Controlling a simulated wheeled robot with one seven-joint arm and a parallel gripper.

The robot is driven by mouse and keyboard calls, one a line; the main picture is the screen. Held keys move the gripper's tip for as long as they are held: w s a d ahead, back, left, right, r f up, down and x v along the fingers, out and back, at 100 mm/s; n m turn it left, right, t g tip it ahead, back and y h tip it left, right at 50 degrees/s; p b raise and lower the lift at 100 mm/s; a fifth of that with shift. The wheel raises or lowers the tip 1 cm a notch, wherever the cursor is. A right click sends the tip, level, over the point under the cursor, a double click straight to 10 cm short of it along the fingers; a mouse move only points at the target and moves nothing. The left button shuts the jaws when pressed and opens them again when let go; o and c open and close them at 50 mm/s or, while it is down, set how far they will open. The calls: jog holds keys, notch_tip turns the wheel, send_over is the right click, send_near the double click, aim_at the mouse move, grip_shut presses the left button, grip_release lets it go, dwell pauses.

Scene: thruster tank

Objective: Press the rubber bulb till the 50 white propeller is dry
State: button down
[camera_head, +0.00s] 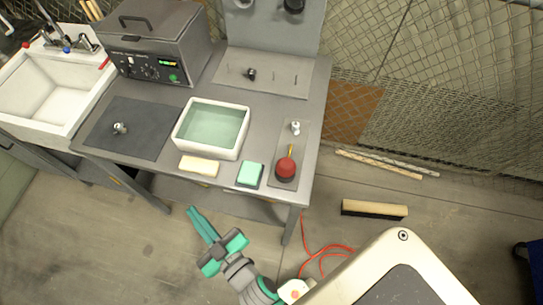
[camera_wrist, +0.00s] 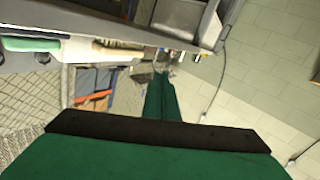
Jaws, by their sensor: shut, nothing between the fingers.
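A red rubber bulb (camera_head: 286,168) with a yellow nozzle sits on a grey strip (camera_head: 305,150) at the right of the bench. A small white propeller part (camera_head: 295,128) stands at the far end of the same strip, past the nozzle. Any marking on it is too small to read. Another small light part (camera_head: 120,128) stands on the dark mat (camera_head: 138,112) at the left. My gripper (camera_head: 191,210) is shut and empty, in front of the bench, left of and apart from the bulb. Its green fingers also show in the wrist view (camera_wrist: 160,82).
A water-filled white tank (camera_head: 177,145), a cream block (camera_head: 199,166) and a green sponge (camera_head: 250,174) lie left of the bulb. A grey machine (camera_head: 150,65) and a sink (camera_head: 20,110) stand further left. A red hose (camera_head: 325,250) and a brush (camera_head: 374,209) lie on the floor.

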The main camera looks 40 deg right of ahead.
jog(key=s+d+f+m+g+h, duration=0.1)
jog(key=s, duration=0.7)
jog(key=s+d+f+m+g+h, duration=0.1)
jog(key=s+m, duration=0.1)
jog(key=s, duration=0.7)
jog(key=shift+s+d, duration=0.2)
jog(key=shift+d, duration=0.15)
jog(key=shift+w, duration=0.1)
